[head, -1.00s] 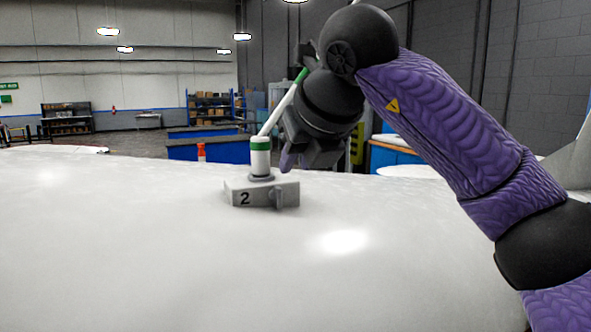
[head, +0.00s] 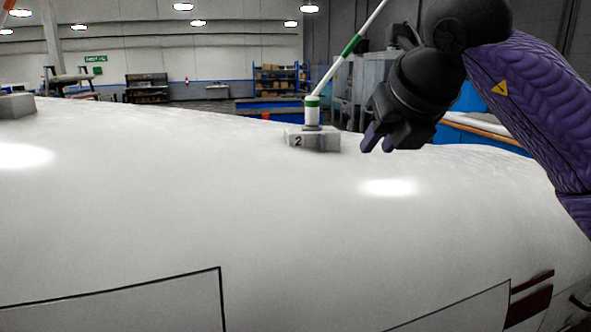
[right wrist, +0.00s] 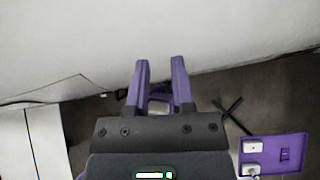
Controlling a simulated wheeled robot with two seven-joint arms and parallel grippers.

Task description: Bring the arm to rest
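My right gripper (head: 376,143) is to the right of the grey stand marked 2 (head: 326,141), apart from it, above the white curved surface (head: 250,200). In the right wrist view the two purple fingers (right wrist: 162,68) stand apart with nothing held between them. A white pole with green bands (head: 327,77) rises from the stand. Its lower part is upright and its upper part tilts to the right. My left gripper is not in view.
Another grey block (head: 16,105) sits on the white surface at the far left. Dark panel outlines and a dark red mark (head: 528,306) lie near the front. The right wrist view shows dark floor and a purple panel (right wrist: 274,156) at the lower right.

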